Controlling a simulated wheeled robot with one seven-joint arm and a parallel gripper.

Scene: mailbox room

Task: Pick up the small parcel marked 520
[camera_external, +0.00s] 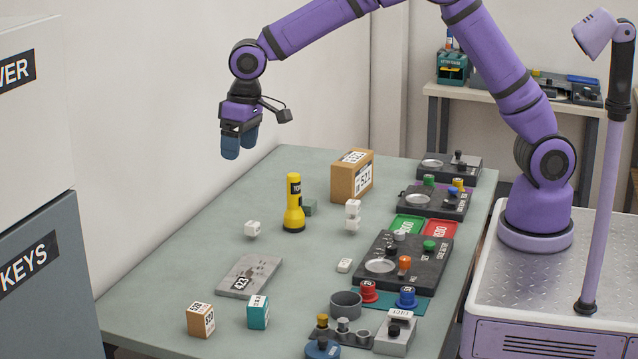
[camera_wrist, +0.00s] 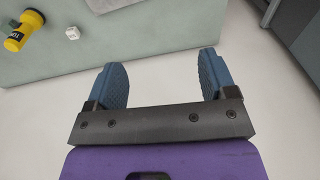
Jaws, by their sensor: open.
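The small parcel marked 520 (camera_external: 201,320) is a brown box with white labels. It stands near the front left edge of the table in the external view. A larger brown box (camera_external: 352,176), whose label seems to read 521, stands toward the back of the table. My gripper (camera_external: 239,147) hangs high over the far left side of the table, well apart from the parcel. In the wrist view my gripper (camera_wrist: 165,88) has its two blue fingers wide apart with nothing between them. The parcel marked 520 does not show in the wrist view.
A teal box (camera_external: 258,312) stands just right of the parcel. A grey slab marked 423 (camera_external: 249,276) lies behind it. A yellow flashlight (camera_external: 294,204) stands mid-table. Black device panels (camera_external: 403,262) line the right side. Grey cabinets (camera_external: 38,270) stand at left.

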